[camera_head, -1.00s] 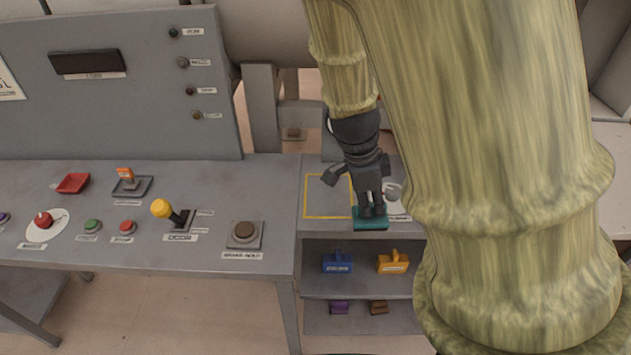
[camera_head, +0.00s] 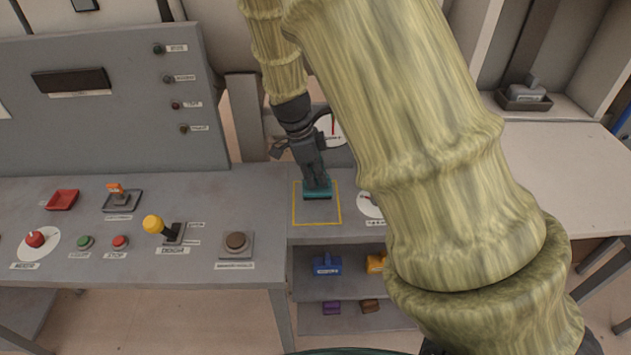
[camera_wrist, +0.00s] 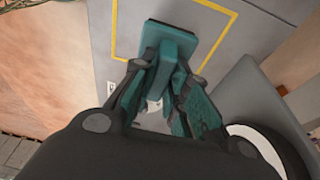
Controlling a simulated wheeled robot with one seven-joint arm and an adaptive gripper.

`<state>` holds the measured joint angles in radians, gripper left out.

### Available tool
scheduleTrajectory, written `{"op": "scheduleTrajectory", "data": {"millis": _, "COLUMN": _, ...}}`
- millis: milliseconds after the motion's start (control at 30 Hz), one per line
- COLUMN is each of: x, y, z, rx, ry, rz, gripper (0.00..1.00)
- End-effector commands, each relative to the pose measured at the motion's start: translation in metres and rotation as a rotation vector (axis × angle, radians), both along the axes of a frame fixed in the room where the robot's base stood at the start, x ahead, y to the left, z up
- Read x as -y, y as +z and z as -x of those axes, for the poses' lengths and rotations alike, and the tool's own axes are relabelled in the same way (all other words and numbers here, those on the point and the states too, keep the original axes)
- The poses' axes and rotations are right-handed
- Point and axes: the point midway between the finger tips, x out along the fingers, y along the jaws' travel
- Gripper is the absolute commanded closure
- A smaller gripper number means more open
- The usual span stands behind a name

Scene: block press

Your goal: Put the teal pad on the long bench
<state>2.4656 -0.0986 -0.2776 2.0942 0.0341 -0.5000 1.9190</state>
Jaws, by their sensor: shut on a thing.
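My gripper (camera_head: 316,177) is shut on the teal pad (camera_head: 317,194), a flat block with an upright handle. In the head view the pad appears over the yellow outlined square on a small grey stand (camera_head: 350,232). The wrist view shows the pad (camera_wrist: 172,36) beyond my gripper (camera_wrist: 165,80), inside the outline. I cannot tell whether the pad touches the surface. A long grey bench with controls (camera_head: 150,262) is on the left. A wide pale bench top (camera_head: 560,175) is on the right. Neither is marked as the long bench.
Blue (camera_head: 326,265) and orange (camera_head: 375,263) handled pads sit on the shelf below. Purple and brown pieces lie lower. The left bench holds a yellow-knobbed lever (camera_head: 158,226), several buttons and a red tray (camera_head: 62,199). My arm hides part of the stand's right side.

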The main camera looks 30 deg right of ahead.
Motion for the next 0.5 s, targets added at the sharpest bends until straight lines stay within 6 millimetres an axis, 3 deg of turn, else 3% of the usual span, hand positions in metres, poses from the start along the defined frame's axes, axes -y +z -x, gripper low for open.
{"op": "scheduleTrajectory", "data": {"millis": 167, "x": 0.000, "y": -0.004, "z": -0.003, "rx": 0.000, "ry": 0.001, "rz": 0.000, "gripper": 1.00}}
{"op": "scheduleTrajectory", "data": {"millis": 500, "x": 0.000, "y": -0.033, "z": -0.002, "rx": 0.000, "ry": 0.001, "rz": 0.000, "gripper": 1.00}}
